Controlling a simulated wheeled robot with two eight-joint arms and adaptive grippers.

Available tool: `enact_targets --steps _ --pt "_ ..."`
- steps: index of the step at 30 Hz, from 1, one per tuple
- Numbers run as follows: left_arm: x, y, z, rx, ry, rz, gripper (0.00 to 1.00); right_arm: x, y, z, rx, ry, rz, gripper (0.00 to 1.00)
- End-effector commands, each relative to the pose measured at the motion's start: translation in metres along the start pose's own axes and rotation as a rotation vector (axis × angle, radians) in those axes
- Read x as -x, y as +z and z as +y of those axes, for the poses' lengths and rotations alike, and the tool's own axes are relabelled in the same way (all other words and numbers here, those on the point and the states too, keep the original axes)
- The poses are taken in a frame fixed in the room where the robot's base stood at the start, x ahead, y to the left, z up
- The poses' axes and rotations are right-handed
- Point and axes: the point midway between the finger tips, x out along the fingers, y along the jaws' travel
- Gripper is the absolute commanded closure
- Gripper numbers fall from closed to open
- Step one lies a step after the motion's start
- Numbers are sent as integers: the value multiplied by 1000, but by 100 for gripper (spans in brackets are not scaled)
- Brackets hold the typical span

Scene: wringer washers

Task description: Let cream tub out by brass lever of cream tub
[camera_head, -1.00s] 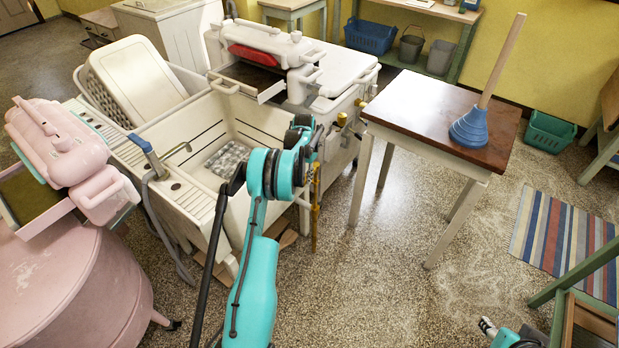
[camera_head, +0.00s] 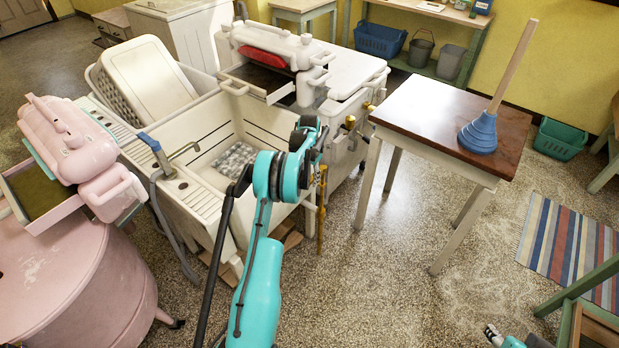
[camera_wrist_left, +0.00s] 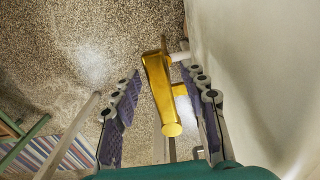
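The cream tub (camera_head: 345,95) is a cream wringer washer behind the laundry sink. Its side carries small brass fittings, and a long brass piece (camera_head: 321,215) hangs low beside my left gripper. In the left wrist view a brass lever (camera_wrist_left: 160,88) stands out from the cream wall, between the finger pads of my left gripper (camera_wrist_left: 160,105). The pads are apart on both sides of the lever, with a gap to each. In the head view my left gripper (camera_head: 311,140) is partly hidden by its wrist. My right gripper (camera_head: 493,336) shows only partly at the bottom edge.
A twin sink (camera_head: 200,205) stands left of my left arm, and a pink wringer washer (camera_head: 75,275) at the far left. A brown-topped table (camera_head: 430,110) with a blue plunger (camera_head: 480,132) stands to the right. The speckled floor between is clear.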

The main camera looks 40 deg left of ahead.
Motion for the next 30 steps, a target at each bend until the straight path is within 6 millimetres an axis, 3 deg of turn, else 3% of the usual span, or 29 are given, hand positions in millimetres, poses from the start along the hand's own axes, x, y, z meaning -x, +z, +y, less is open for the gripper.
enact_targets --steps 6,10,22,30 --pt "1 0 1 0 1 -1 57 0 0 0 0 0 0 60" --pt "11 0 1 1 1 -1 57 0 0 0 0 0 0 60" --pt "93 0 0 1 1 -1 57 0 0 0 0 0 0 60" --pt "119 0 0 1 1 -1 57 0 0 0 0 0 0 60"
